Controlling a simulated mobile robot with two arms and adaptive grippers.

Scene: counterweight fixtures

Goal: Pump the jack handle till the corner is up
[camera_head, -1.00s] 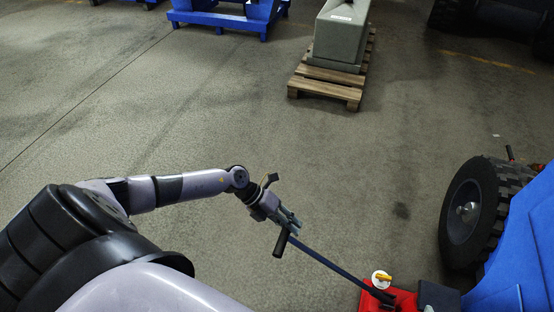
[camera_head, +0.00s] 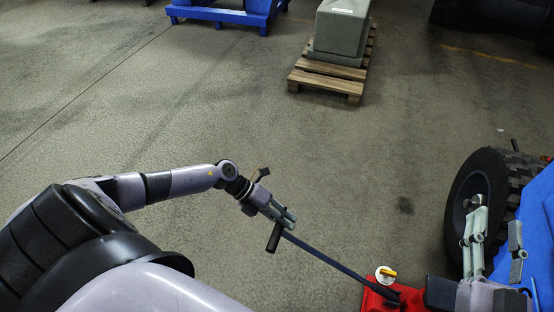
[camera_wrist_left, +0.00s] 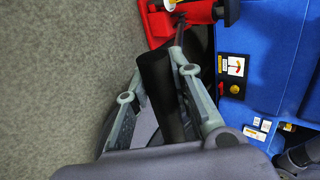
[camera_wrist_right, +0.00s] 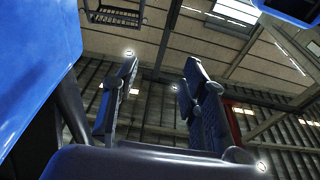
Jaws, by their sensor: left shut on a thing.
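The red jack (camera_head: 378,301) sits on the floor at the lower right of the head view, beside the blue machine. Its long dark handle bar (camera_head: 330,261) slopes up to the left and ends in a black crosswise grip (camera_head: 273,238). My left gripper (camera_head: 285,217) is shut on this handle end. In the left wrist view the black grip (camera_wrist_left: 160,95) lies between my fingers, with the red jack (camera_wrist_left: 158,25) beyond. My right gripper (camera_head: 498,235) is open and empty, fingers up, in front of the wheel and blue machine. The right wrist view shows its spread fingers (camera_wrist_right: 160,100) against the ceiling.
The blue machine (camera_head: 540,215) with its black tyre (camera_head: 487,172) stands at the right, close to my right gripper. A grey block (camera_head: 340,28) on a wooden pallet (camera_head: 325,82) and a blue stand (camera_head: 225,15) are farther back. The middle floor is clear.

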